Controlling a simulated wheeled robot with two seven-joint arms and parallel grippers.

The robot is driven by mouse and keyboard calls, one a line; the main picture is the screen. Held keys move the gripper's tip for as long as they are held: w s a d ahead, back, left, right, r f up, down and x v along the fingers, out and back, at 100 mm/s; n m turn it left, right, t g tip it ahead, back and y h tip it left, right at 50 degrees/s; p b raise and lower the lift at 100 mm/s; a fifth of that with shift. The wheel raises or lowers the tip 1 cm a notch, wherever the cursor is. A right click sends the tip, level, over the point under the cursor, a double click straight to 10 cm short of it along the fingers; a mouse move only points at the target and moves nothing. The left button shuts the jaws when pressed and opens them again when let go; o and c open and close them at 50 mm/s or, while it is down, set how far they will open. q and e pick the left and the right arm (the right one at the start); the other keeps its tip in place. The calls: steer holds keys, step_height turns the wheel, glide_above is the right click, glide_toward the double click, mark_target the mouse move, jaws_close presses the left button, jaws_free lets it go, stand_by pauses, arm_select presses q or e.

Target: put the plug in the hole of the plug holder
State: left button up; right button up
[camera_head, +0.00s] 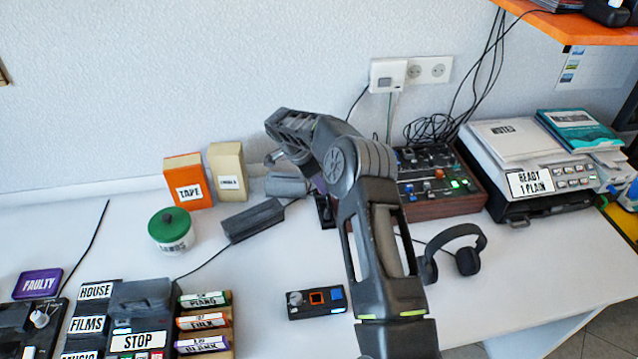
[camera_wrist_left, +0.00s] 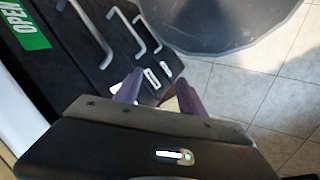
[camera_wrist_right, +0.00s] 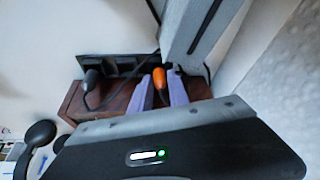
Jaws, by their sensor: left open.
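In the right wrist view an orange plug (camera_wrist_right: 161,79) sits between the purple fingers of my right gripper (camera_wrist_right: 160,92) and fills the gap between them. A black holder-like piece (camera_wrist_right: 122,67) lies just left of the fingers, apart from the orange plug; I cannot make out a hole in it. A dark plug-like end (camera_wrist_right: 92,78) with a cable stands by it. In the head view a black piece (camera_head: 325,212), perhaps the same holder, shows partly behind my right arm. My left gripper (camera_wrist_left: 158,90) is open and empty in the left wrist view, above the floor and dark drawers.
A mixer (camera_head: 435,182) and headphones (camera_head: 458,262) lie right of my right arm. A dark adapter (camera_head: 253,219), a green-lidded jar (camera_head: 171,231) and a tape box (camera_head: 188,180) stand left. Drawer handles (camera_wrist_left: 146,35) are near my left gripper. Cables hang by the wall.

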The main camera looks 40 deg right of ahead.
steer(key=o, duration=0.3)
steer(key=shift+r, duration=0.2)
steer(key=v, duration=1.2)
stand_by(0.5)
